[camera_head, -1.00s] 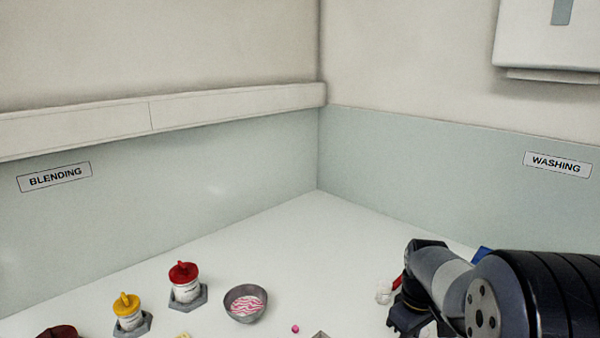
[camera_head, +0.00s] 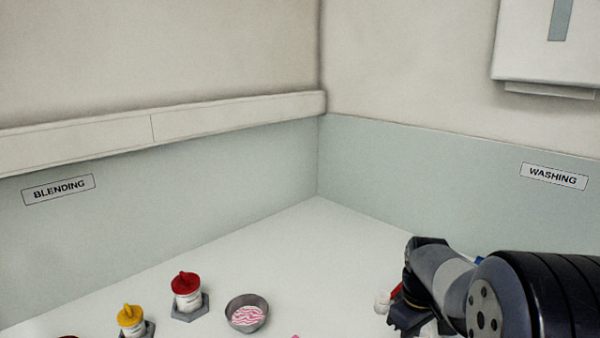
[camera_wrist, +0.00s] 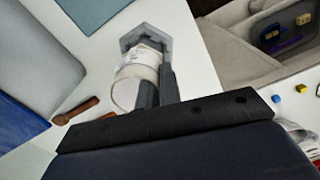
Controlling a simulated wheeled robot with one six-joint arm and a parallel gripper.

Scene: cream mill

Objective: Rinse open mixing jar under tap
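In the wrist view a white, labelled jar (camera_wrist: 127,89) stands in or against a grey six-sided holder (camera_wrist: 155,33), with its round end towards the camera. The two dark fingers of my gripper (camera_wrist: 157,88) overlap the jar's right part; one crosses its face and the other lies along its right edge. I cannot tell whether they press on its wall. In the head view my gripper (camera_head: 405,318) is low at the right, with a small whitish object (camera_head: 382,303) at its left. No tap shows in either view.
A red-capped jar (camera_head: 187,300), a yellow-capped jar (camera_head: 130,318) and a grey bowl (camera_head: 260,302) stand on the white counter (camera_head: 310,235). The wrist view shows a brown spoon-like item (camera_wrist: 75,112) and a grey recess (camera_wrist: 285,45) with small coloured pieces. A WASHING sign (camera_head: 553,176) hangs right.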

